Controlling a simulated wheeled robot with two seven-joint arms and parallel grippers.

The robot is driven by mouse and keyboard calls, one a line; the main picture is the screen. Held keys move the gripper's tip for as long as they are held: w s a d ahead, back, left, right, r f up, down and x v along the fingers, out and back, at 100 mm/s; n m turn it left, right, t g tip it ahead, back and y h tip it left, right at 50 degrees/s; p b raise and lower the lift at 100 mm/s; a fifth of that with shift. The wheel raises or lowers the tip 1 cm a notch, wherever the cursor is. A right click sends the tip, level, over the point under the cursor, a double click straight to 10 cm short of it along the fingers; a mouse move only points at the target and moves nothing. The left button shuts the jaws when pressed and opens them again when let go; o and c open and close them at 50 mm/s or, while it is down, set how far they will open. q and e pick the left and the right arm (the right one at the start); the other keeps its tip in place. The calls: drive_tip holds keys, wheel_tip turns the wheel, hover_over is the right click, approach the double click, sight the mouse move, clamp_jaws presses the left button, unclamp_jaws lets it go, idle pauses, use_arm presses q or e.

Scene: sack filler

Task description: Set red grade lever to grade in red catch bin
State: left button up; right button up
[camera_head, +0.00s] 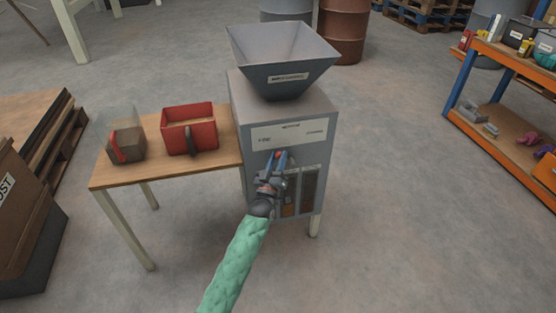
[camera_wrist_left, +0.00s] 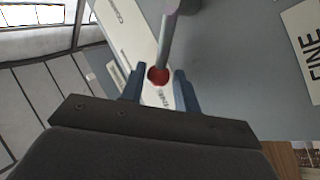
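The grey sack filler (camera_head: 262,100) stands in the middle with a hopper on top. The grade lever's red knob (camera_wrist_left: 158,75) shows in the wrist view on a grey rod, with a gap to the finger on each side. My left gripper (camera_head: 276,157) is open at the filler's front, its blue fingertips on either side of the knob; it also shows in the wrist view (camera_wrist_left: 159,88). The red catch bin (camera_head: 203,137) sits on the wooden table; I cannot tell what grade is in it. My right gripper is out of view.
A white scale plate (camera_head: 290,134) crosses the filler's front. A "FINE" label (camera_wrist_left: 306,42) shows in the wrist view. An orange shelf (camera_head: 500,125) stands at right.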

use_arm(q)
drive_tip(key=v, duration=0.7)
drive_tip(key=shift+s, duration=0.35)
drive_tip(key=shift+f, duration=0.2)
idle(0.4)
